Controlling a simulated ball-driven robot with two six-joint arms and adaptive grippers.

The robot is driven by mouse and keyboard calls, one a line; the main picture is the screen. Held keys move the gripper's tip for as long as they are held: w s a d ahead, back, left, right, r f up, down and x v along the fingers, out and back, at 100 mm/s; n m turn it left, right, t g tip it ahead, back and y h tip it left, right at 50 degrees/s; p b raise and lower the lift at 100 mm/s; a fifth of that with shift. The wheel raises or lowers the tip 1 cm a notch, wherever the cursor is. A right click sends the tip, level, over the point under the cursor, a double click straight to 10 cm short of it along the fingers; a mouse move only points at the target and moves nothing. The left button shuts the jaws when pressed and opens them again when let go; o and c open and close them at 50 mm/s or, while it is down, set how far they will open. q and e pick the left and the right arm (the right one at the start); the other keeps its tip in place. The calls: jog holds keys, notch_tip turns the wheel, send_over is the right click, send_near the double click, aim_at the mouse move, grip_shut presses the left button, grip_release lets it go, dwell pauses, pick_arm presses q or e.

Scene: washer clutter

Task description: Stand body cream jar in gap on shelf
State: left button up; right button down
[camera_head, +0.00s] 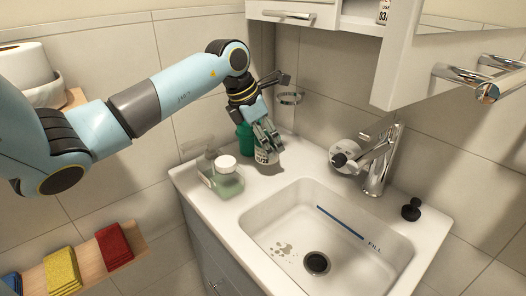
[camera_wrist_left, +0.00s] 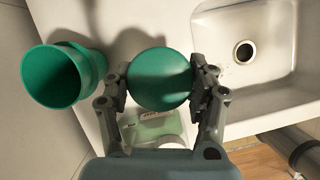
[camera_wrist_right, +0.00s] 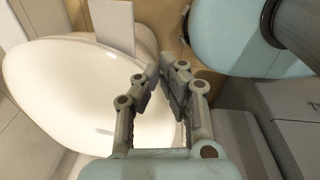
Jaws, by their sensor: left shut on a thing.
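A white jar (camera_head: 263,156) with dark print, apparently the body cream jar, is at the back of the counter under my left gripper (camera_head: 266,138). In the left wrist view its round green lid (camera_wrist_left: 160,79) sits between the fingers of my left gripper (camera_wrist_left: 162,82), which is shut on it. I cannot tell whether its base touches the counter. The shelf (camera_head: 361,22) shows at the top right, under the wall cabinet, mostly cut off. My right gripper (camera_wrist_right: 165,66) shows only in its own wrist view, with nothing visible between its close fingertips, above a white bowl-shaped surface.
A green cup (camera_head: 244,138) stands beside the jar. A glass bottle with white cap (camera_head: 226,179) stands at the counter's front left. The sink (camera_head: 290,245), tap (camera_head: 379,170) and black stopper (camera_head: 411,209) lie to the right. A cabinet door (camera_head: 420,60) hangs beside the shelf.

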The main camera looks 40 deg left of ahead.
aim_at(263, 155)
pick_arm(q)
jog(key=shift+a+f, duration=0.2)
jog(key=shift+a, duration=0.2)
jog(key=shift+a+f, duration=0.1)
jog(key=shift+f, duration=0.2)
notch_tip(263, 155, down, 3)
jog(key=shift+r, duration=0.2)
jog(key=shift+f+p, duration=0.3)
jog(key=shift+f, duration=0.3)
jog(key=o, duration=1.2)
jog(key=shift+o, duration=0.2)
pick_arm(e)
jog(key=shift+w+a+r, duration=0.1)
jog(key=shift+w+r, duration=0.1)
jog(key=shift+w, duration=0.3)
